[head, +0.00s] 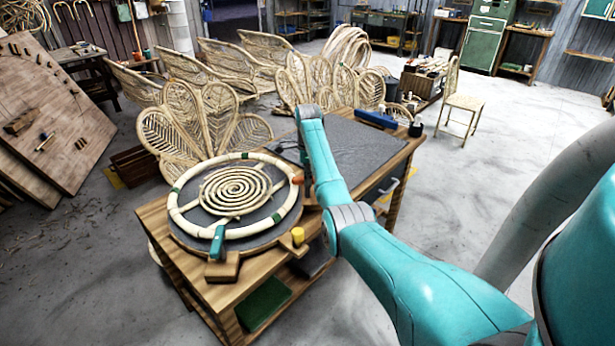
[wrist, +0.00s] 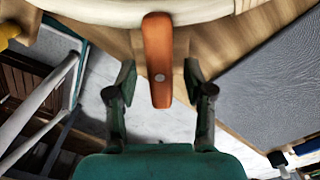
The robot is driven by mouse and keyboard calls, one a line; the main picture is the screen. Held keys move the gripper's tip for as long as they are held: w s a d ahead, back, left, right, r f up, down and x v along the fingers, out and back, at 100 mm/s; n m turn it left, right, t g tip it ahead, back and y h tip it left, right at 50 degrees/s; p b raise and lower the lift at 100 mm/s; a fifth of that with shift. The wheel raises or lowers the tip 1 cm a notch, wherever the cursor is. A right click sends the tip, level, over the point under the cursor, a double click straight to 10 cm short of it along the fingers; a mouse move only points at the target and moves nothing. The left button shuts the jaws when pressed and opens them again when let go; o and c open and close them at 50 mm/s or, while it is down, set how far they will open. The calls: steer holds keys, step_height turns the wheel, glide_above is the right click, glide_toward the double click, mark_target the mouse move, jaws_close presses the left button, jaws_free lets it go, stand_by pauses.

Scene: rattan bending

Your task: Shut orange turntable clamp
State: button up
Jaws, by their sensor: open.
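The orange clamp (head: 298,179) is at the right side of the round turntable (head: 183,236), beside the pale rattan ring (head: 176,213). In the wrist view its orange lever (wrist: 158,60) points from the ring toward my gripper (wrist: 160,76). My gripper is open, with one finger on each side of the lever's near end. A gap shows on both sides, and I see no contact. In the head view my arm hides most of the gripper. A teal clamp (head: 217,243) stands at the turntable's front edge, and a yellow one (head: 298,236) at its front right.
The turntable sits on a wooden workbench (head: 160,226) with a dark grey mat (head: 352,140). A rattan spiral (head: 236,188) lies inside the ring. A blue tool (head: 375,118) and a small black item (head: 415,130) are at the bench's far end.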

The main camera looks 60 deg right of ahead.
steer(key=shift+r, duration=3.75)
